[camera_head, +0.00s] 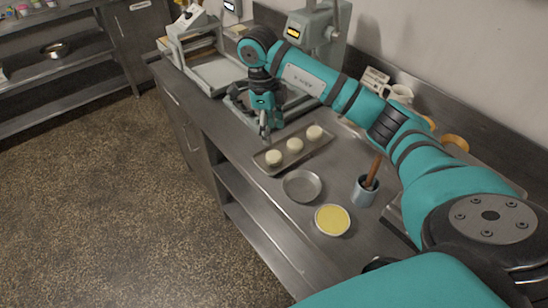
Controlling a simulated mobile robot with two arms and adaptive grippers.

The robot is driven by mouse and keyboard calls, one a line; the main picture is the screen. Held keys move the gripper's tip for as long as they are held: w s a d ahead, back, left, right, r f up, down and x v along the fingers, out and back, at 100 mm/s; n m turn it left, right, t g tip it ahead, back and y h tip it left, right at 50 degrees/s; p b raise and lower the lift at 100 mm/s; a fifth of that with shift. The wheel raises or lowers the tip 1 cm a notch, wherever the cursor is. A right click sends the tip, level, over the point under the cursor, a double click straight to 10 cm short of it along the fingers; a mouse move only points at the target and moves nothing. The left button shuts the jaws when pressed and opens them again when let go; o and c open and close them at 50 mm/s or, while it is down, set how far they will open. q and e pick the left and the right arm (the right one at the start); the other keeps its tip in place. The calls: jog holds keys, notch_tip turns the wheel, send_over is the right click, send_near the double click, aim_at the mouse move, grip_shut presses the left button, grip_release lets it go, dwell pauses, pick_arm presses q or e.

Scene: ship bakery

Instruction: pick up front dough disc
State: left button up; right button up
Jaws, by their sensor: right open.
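Three pale dough discs sit in a row on a shallow metal tray (268,166) on the steel counter. The front disc (274,158) is at the tray's left end, the middle disc (295,145) lies beyond it, and the third disc (314,132) is at the right end. My right gripper (265,139) points down, open and empty, just above and behind the front disc in the picture. I cannot tell its exact height above the disc. My left gripper does not show.
On the counter (260,200) stand an empty round pan (302,186), a dish of yellow filling (332,220) and a grey cup (364,190) with a wooden-handled tool. A scale-like machine (315,30) stands behind my arm. A white mug (401,93) is near the wall.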

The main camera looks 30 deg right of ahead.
aim_at(274, 160)
jog(key=f, duration=0.2)
jog(key=f+p, duration=0.1)
jog(key=shift+w+d+f, duration=0.1)
jog(key=shift+d+f, duration=0.15)
jog(key=shift+f, duration=0.05)
jog(key=shift+f+p, duration=0.3)
jog(key=shift+f, duration=0.5)
notch_tip(274, 160, down, 5)
jog(key=shift+d+r+p, duration=0.1)
jog(key=shift+r+p, duration=0.1)
jog(key=shift+p, duration=0.75)
jog(key=shift+f, duration=0.2)
jog(key=c, duration=0.8)
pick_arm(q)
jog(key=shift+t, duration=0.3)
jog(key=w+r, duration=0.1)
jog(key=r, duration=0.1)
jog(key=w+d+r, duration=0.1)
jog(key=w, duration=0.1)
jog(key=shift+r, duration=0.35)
